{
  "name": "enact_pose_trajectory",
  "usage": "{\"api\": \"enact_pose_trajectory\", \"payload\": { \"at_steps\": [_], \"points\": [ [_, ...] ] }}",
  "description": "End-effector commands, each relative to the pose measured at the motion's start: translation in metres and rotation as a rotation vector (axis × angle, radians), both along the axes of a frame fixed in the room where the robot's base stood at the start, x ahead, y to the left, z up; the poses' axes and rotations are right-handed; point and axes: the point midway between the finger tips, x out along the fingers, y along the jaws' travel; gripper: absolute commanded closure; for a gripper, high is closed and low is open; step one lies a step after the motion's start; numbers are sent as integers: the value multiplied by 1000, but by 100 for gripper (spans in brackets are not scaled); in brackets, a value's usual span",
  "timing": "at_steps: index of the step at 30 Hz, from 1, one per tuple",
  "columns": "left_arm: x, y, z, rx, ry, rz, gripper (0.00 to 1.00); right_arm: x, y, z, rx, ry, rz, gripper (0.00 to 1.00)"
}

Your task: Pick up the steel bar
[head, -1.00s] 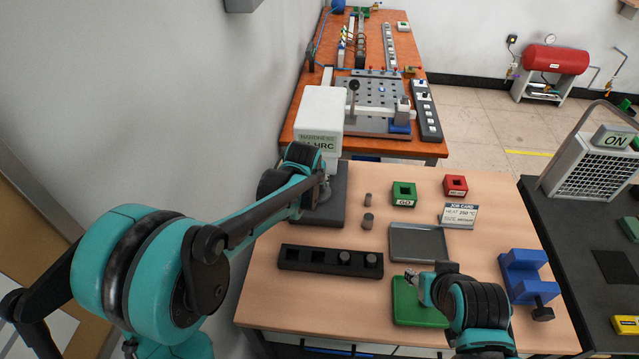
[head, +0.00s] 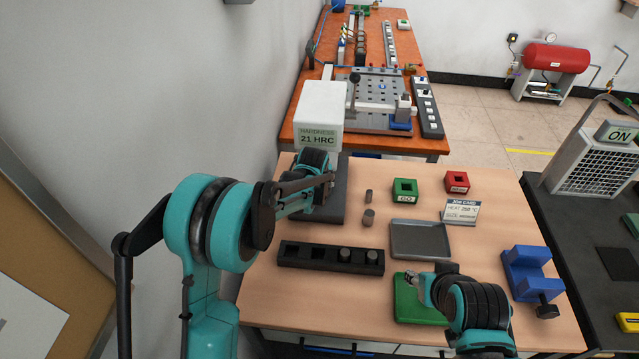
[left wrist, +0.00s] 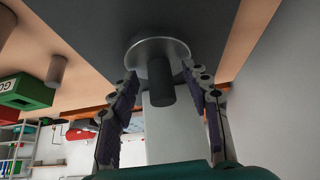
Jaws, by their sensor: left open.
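A dark steel bar (left wrist: 160,82), a short cylinder, stands on the round metal anvil (left wrist: 148,50) of the hardness tester (head: 319,112) in the left wrist view. My left gripper (left wrist: 160,88) is open, with one finger on each side of the bar. Gaps show between the fingers and the bar. In the head view my left gripper (head: 328,182) is at the tester, and the bar is hidden there. My right gripper (head: 411,279) is low over the green mat (head: 408,306); its fingers are too small to judge.
Two loose cylinders (head: 369,217) stand right of the tester. A black holder (head: 295,254) carries two more.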

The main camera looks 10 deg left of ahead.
Motion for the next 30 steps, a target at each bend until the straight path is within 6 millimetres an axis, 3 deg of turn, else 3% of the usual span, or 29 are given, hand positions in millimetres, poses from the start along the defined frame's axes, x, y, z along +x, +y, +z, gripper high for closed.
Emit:
{"api": "enact_pose_trajectory", "payload": {
  "at_steps": [3,4,9,24,30],
  "points": [
    [0,0,1,0,0,0,52,0,0,1,0,0,0,60],
    [0,0,1,0,0,0,57,0,0,1,0,0,0,60],
    [0,0,1,0,0,0,100,0,0,1,0,0,0,60],
    [-1,0,10,0,0,0,100,0,0,8,0,0,0,60],
    [-33,0,9,1,0,-2,100,0,0,12,0,0,0,60]
  ]
}}
